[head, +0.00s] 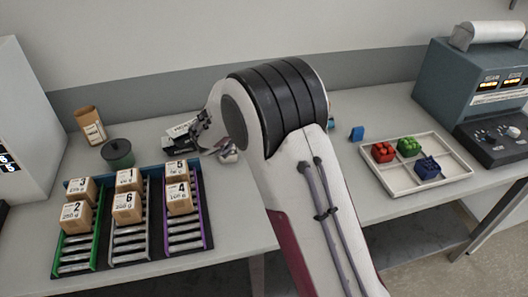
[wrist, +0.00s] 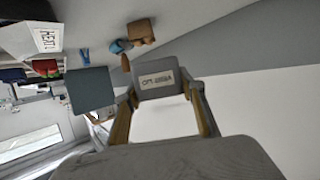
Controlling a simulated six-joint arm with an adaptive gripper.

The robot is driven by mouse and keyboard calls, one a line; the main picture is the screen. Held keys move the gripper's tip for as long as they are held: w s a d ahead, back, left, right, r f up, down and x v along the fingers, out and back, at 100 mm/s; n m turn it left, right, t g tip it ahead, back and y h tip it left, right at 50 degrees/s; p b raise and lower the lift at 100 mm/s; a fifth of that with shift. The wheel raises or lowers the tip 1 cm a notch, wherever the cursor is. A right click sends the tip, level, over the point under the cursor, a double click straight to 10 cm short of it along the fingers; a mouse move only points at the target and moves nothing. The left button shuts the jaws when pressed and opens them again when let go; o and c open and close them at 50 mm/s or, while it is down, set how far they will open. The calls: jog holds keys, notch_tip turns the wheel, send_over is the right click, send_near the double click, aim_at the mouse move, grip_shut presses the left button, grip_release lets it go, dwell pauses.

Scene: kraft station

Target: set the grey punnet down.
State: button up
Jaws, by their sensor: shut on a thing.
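My gripper (head: 213,146) is low over the bench, left of my forearm, and partly hidden by my wrist. A small grey shape (head: 228,153) at its end seems to be the grey punnet. It is too small and covered to tell whether its base touches the bench. The wrist view shows my gripper (wrist: 165,118) with two tan-padded fingers apart. A grey labelled face lies between them at the top, and a large blurred grey surface fills the bottom. I cannot tell which of these is the punnet. My gripper is shut on it.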

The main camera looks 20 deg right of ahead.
jog(key=shift+s+f, duration=0.3)
jog(key=shift+f, duration=0.15)
jog(key=shift+f, duration=3.1)
jog(key=shift+f, duration=1.85)
jog(key=shift+f, duration=0.2)
jog(key=shift+f, duration=0.3)
